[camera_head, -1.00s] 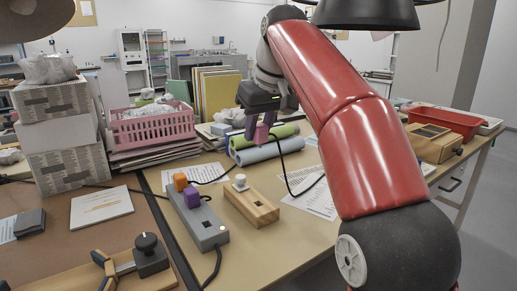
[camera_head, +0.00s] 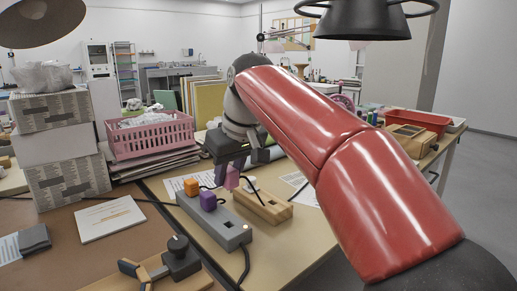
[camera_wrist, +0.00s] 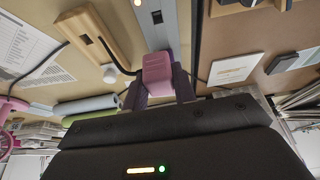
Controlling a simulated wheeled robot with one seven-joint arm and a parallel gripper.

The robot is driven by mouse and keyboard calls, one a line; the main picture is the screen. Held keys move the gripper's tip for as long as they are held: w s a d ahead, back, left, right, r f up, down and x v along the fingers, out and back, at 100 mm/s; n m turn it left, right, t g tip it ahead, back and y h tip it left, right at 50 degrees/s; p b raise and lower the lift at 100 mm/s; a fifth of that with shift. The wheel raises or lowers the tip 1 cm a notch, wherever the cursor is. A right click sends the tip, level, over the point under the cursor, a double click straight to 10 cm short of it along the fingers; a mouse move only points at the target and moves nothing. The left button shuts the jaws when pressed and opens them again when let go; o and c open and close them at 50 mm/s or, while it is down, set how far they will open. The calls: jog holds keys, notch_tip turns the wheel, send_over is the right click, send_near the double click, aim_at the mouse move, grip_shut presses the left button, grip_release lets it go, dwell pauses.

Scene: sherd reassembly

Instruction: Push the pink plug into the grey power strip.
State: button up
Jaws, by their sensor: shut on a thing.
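The pink plug (camera_head: 231,178) is held between the purple fingers of my gripper (camera_head: 230,182); it also shows in the wrist view (camera_wrist: 157,72). The grey power strip (camera_head: 232,233) lies on the table below and beside it. An orange plug (camera_head: 191,187) and a purple plug (camera_head: 208,200) sit in the strip towards its far end. In the wrist view, the strip (camera_wrist: 172,27) runs behind the pink plug, and a dark socket shows beyond it. The plug looks apart from the strip; its underside is hidden.
A wooden block (camera_head: 268,210) with a slot lies just right of the strip. A black-knobbed device (camera_head: 181,262) stands in front left. A pink basket (camera_head: 150,137) and stacked boxes (camera_head: 65,177) stand behind. A black cable trails from the plug.

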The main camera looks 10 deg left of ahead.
jog(key=shift+s+a+f, duration=0.25)
jog(key=shift+s+f, duration=0.1)
jog(key=shift+f, duration=0.15)
jog(key=b, duration=0.5)
send_over(225, 221)
jog(key=s+d, duration=0.1)
notch_tip(225, 221, down, 4)
jog(key=shift+d+f, duration=0.1)
jog(key=shift+f, duration=0.15)
jog(key=shift+f+b, duration=0.65)
jog(key=shift+f, duration=0.25)
jog(key=shift+p, duration=0.65)
jog(key=shift+f+b, duration=0.7)
jog(key=shift+f, duration=0.25)
dwell(1.0)
jog(key=o, duration=1.4)
